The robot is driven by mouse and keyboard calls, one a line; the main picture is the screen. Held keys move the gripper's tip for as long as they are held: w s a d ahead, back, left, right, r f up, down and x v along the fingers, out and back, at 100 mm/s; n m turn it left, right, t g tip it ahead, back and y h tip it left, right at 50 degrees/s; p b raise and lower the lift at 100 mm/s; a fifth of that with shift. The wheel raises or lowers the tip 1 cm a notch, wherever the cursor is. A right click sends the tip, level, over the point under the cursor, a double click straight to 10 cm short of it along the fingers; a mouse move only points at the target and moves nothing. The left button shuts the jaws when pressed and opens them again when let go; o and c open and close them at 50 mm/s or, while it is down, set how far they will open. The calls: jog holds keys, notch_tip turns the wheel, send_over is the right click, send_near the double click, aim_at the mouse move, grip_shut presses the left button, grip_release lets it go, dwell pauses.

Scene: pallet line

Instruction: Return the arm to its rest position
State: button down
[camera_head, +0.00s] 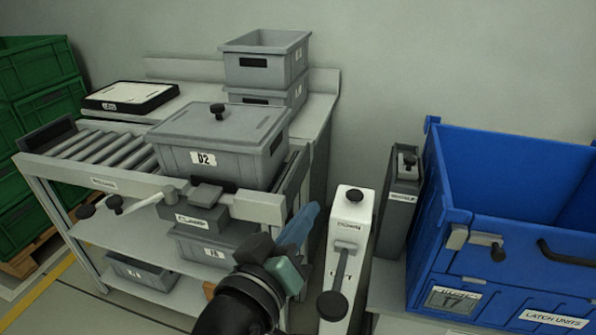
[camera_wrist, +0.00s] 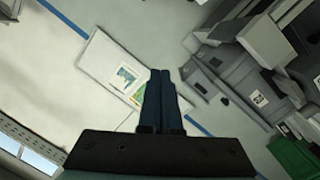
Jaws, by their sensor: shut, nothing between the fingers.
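My gripper (camera_head: 300,228) shows in the camera_head view at the lower middle, at the end of my dark arm. Its blue fingers point up and to the right, in front of the gap between the roller bench and the white lever post. In the wrist view my gripper (camera_wrist: 162,75) has its two dark fingers side by side and touching, with nothing between them. The fingers touch no object that I can make out. Most of my arm is outside the picture.
A lidded grey crate marked D2 (camera_head: 215,165) sits on the roller bench (camera_head: 95,172). The white lever post (camera_head: 345,235) stands close to the right of my gripper. A blue bin (camera_head: 480,235) stands at right, green crates (camera_head: 35,95) at left.

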notch_tip(320, 180, up, 14)
jog(key=m+t+y, duration=0.2)
jog(key=t, duration=0.2)
jog(key=s+r+t+y+p, duration=0.1)
jog(key=s+r+t+y, duration=0.4)
jog(key=r, duration=0.6)
jog(key=s+r+t+p, duration=0.25)
jog(key=s+r, duration=0.35)
jog(key=r, duration=0.6)
notch_tip(320, 180, up, 20)
jog(key=a+p, duration=0.1)
jog(key=p, duration=1.9)
jog(key=shift+w, duration=0.15)
jog(key=shift+f, duration=0.15)
